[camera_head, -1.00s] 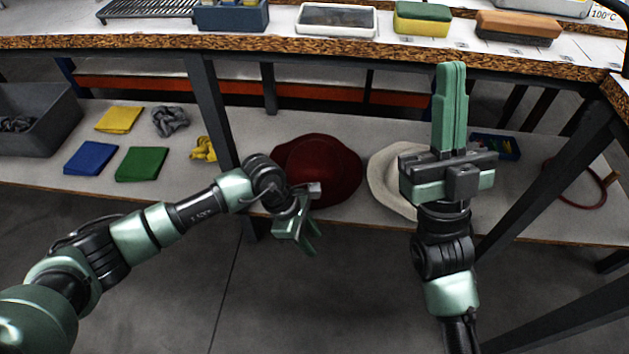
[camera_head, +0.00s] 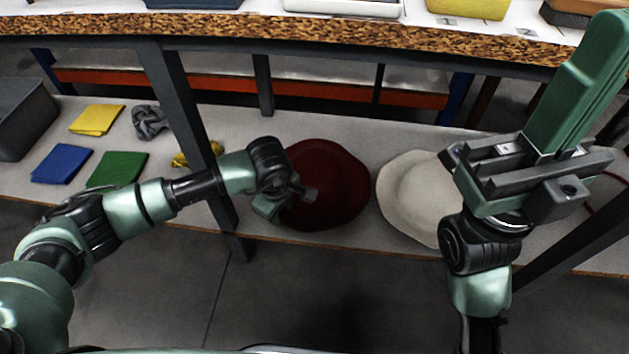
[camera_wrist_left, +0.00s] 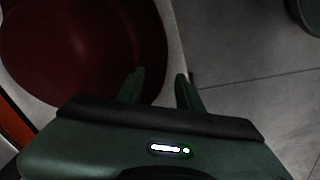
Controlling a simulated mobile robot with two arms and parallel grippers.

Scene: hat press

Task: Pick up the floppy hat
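A dark red brimmed hat (camera_head: 330,185) lies on the lower shelf, just right of a dark post. A cream-white brimmed hat (camera_head: 415,195) lies to its right, partly hidden by my right arm. My left gripper (camera_head: 268,208) is at the red hat's left front edge near the shelf's front edge. My right gripper (camera_head: 585,75) is raised at the right, fingers together, empty.
The upper worktop (camera_head: 270,35) overhangs the lower shelf. A dark post (camera_head: 185,115) stands left of the red hat. Blue (camera_head: 62,163), green (camera_head: 118,168) and yellow (camera_head: 97,119) cloths lie further left, near a grey bin (camera_head: 25,115).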

